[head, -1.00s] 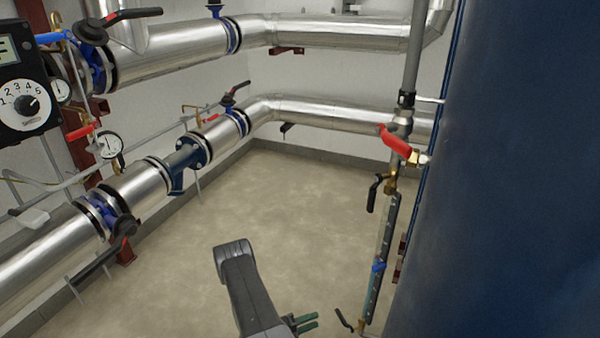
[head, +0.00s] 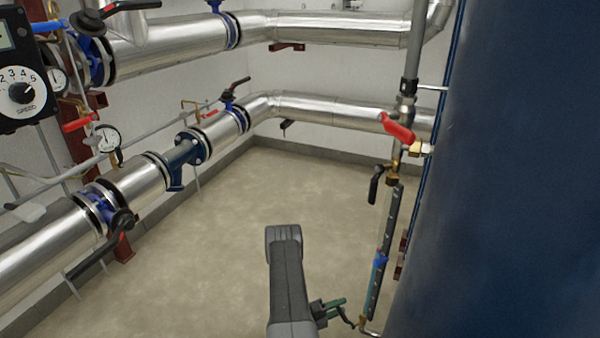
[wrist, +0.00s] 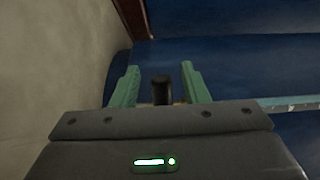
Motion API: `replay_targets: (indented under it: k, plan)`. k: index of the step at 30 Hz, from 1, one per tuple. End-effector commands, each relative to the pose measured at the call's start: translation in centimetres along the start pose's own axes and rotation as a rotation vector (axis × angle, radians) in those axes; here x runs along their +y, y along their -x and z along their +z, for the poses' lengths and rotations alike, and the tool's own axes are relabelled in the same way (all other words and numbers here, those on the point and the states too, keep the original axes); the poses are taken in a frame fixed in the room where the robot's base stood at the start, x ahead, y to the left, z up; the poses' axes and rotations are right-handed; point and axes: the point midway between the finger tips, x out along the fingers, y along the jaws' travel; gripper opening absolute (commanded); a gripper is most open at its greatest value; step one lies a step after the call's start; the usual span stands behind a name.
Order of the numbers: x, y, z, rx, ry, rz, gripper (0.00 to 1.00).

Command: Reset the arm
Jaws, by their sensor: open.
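My gripper (head: 338,306) is at the bottom of the head view, low over the floor and left of the blue tank (head: 500,180). Its green fingers point right, towards the lower end of the sight-glass pipe (head: 376,270). In the wrist view my gripper (wrist: 160,84) shows two green fingers standing apart. A dark rounded piece (wrist: 162,89) shows between them; I cannot tell whether it is touched. The blue tank surface (wrist: 230,75) lies beyond the fingers.
Silver pipes (head: 335,112) run along the back wall and the left. A red-handled valve (head: 398,128) and a black-handled valve (head: 376,184) sit on the vertical pipe beside the tank. A speed dial (head: 20,92) is at the left. The middle floor (head: 220,230) is clear.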

Motion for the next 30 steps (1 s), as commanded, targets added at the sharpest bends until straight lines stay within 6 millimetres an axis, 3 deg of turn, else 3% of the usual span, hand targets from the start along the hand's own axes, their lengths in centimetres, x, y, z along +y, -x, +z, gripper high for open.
replay_targets:
  k: [14,30]
  plan:
    - [-0.1,0.7,0.1,-0.001,0.0,0.0,0.41]
    - [-0.1,7.7,0.1,-0.004,0.001,0.0,0.41]
